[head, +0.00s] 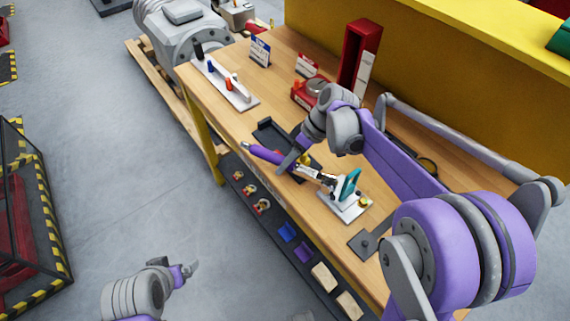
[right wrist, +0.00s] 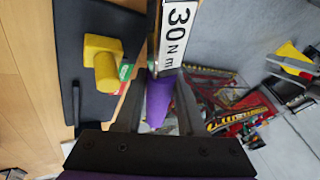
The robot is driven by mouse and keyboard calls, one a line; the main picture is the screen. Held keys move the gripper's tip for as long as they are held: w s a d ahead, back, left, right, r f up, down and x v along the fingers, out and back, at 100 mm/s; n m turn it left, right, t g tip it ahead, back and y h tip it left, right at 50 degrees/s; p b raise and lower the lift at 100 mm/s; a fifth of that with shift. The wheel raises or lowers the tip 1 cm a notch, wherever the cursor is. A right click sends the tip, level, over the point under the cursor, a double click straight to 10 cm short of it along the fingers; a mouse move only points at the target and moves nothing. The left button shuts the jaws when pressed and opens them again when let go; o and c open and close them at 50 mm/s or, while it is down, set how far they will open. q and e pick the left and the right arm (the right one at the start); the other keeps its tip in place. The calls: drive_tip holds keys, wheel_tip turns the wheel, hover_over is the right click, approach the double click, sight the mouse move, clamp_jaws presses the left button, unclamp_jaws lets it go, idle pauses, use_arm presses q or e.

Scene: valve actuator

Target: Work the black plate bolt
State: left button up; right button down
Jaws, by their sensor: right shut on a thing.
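My right gripper (head: 288,163) is shut on a torque wrench, whose purple handle (head: 263,152) sticks out to the left over the table's front edge. In the right wrist view the fingers (right wrist: 158,105) hold the purple grip (right wrist: 159,98), and a white "30 N m" label (right wrist: 178,35) shows on the shaft. A dark plate (head: 362,246) with a small upright bolt or stud lies on the table near the front right. The wrench is apart from this plate. My left gripper (head: 190,268) is away from the table at the lower left; its fingers are too small to judge.
A black tray (head: 268,128) lies beside the wrench, with a yellow part (right wrist: 103,62) on it. A white plate with a teal valve (head: 350,186) stands between wrench and dark plate. A red holder (head: 360,55) stands at the back. A lower shelf holds several small parts.

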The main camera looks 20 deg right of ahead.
drive_tip(key=shift+w+d+m+t, duration=0.3)
drive_tip(key=shift+w+d+m, duration=0.1)
drive_tip(key=shift+m, duration=0.1)
use_arm(q)
drive_tip(key=shift+s+a, duration=0.1)
use_arm(e)
drive_tip(key=shift+w+d+r+m, duration=0.1)
drive_tip(key=shift+w+d+m, duration=0.1)
drive_tip(key=shift+m, duration=0.1)
